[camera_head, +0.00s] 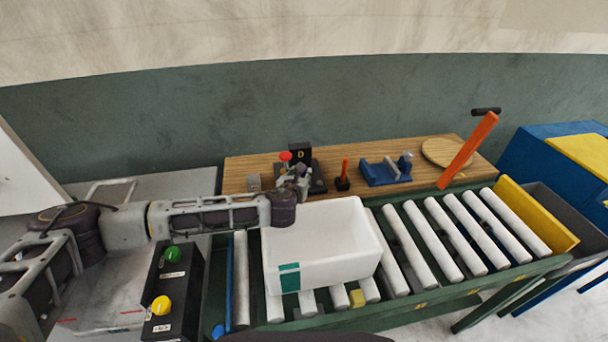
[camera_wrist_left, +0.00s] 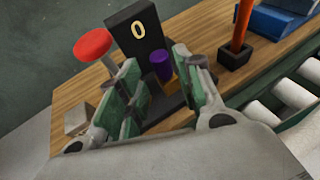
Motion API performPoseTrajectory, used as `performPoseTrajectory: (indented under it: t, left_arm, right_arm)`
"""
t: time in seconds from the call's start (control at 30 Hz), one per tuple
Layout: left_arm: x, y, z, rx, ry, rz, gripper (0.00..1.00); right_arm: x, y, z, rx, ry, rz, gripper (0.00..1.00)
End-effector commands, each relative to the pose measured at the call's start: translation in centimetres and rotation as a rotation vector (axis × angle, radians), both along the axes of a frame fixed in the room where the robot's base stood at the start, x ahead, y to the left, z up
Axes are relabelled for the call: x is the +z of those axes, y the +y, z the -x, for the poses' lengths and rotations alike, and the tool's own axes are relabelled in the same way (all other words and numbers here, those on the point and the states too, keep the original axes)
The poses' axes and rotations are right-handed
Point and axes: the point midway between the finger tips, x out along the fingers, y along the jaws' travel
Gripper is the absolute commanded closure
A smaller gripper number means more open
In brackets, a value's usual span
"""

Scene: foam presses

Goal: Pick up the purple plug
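The purple plug (camera_wrist_left: 162,67) stands upright in the left wrist view, in front of a black block (camera_wrist_left: 136,36) marked "0". It appears in the gap between the green-padded fingers of my left gripper (camera_wrist_left: 157,84), beyond or near their tips. The gripper is open, and no contact with the plug shows. In the head view my left gripper (camera_head: 293,186) is over the wooden board, in front of the black block, and hides most of the plug's area. My right gripper is not in view.
A red knob (camera_wrist_left: 92,43) rises close to the left finger. An orange post (camera_head: 345,170) in a black base and a blue fixture (camera_head: 386,171) stand to the right on the wooden board (camera_head: 240,166). A white bin (camera_head: 325,245) sits on the roller conveyor below the arm.

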Motion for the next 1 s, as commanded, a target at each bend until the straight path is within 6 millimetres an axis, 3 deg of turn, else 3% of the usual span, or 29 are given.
performPoseTrajectory:
  t: [0.6,1.0]
  left_arm:
    - [-1.8,-0.7,-3.8,0.000,0.000,0.000,0.65]
    - [-2.0,-0.8,-4.1,0.000,0.000,-0.001,0.65]
  right_arm:
    - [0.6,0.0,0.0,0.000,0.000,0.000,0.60]
    - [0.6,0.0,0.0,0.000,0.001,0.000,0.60]
